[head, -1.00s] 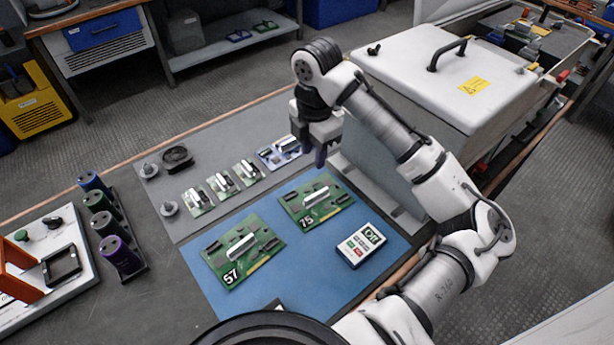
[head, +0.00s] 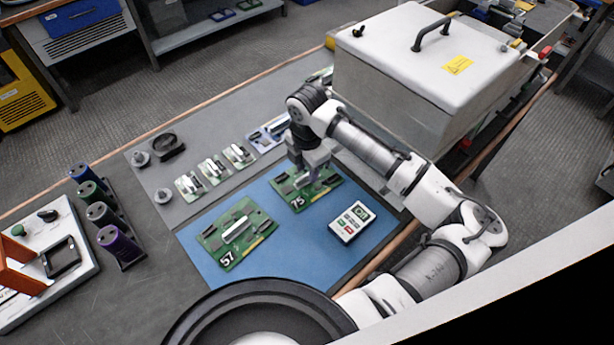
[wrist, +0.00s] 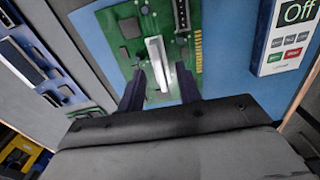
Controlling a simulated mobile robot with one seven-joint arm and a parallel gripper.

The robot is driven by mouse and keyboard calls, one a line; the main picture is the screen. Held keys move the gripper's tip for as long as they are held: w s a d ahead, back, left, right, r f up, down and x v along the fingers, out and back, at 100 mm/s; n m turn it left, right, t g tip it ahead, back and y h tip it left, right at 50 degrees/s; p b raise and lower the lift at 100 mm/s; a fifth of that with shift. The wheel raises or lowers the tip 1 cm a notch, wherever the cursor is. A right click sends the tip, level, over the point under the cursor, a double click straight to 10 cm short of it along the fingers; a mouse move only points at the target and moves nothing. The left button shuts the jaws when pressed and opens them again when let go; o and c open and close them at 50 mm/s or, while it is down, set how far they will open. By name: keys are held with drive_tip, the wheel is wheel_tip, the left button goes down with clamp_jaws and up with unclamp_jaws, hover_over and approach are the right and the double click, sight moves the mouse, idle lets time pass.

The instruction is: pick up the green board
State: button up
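Two large green boards lie on the blue mat (head: 290,255). One green board, marked 57 (head: 236,233), is at the left. The other green board, marked 75 (head: 327,192), is to its right and partly hidden under my gripper (head: 313,172). In the wrist view, my gripper (wrist: 161,88) is open over a green board (wrist: 124,35). Its two dark fingers stand apart on either side of the lower part of a silver bar (wrist: 158,60) on that board. I cannot tell whether the fingers touch the board.
A white meter reading Off (head: 352,222) lies right of board 75, also in the wrist view (wrist: 285,35). Several small boards (head: 213,168) lie behind the mat. A rack of coloured cylinders (head: 107,221) stands left. A large white lidded box (head: 425,60) stands back right.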

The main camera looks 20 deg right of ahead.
drive_tip(key=shift+f, duration=0.7)
clamp_jaws()
drive_tip(key=shift+r, duration=0.15)
wheel_tip(320, 180, up, 20)
drive_tip(key=b, duration=0.2)
